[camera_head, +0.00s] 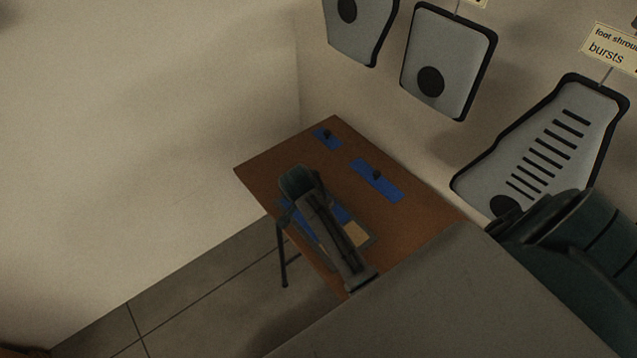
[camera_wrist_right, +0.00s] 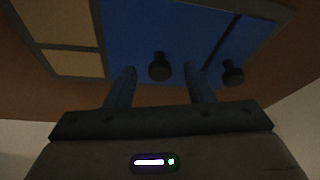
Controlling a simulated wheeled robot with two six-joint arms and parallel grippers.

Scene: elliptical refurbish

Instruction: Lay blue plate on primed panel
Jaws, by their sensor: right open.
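The panel (camera_head: 374,239) is a grey-framed tray on the brown table, mostly hidden behind my right arm in the head view. In the right wrist view, the panel (camera_wrist_right: 103,38) has tan cells (camera_wrist_right: 68,20) at left and blue plates at right. One blue plate (camera_wrist_right: 150,25) has a black knob (camera_wrist_right: 159,66); another blue plate (camera_wrist_right: 245,35) lies past a dark divider. My right gripper (camera_wrist_right: 160,74) is open, its fingers on either side of the nearer knob. Two loose blue plates, one small (camera_head: 323,143) and one longer (camera_head: 390,188), lie on the table. My left gripper is not visible.
The brown table (camera_head: 265,170) stands in the wall corner, with bare wood around the loose plates. Grey shapes with black outlines (camera_head: 447,50) and yellow labels (camera_head: 607,48) are on the wall behind. Tiled floor is clear at lower left.

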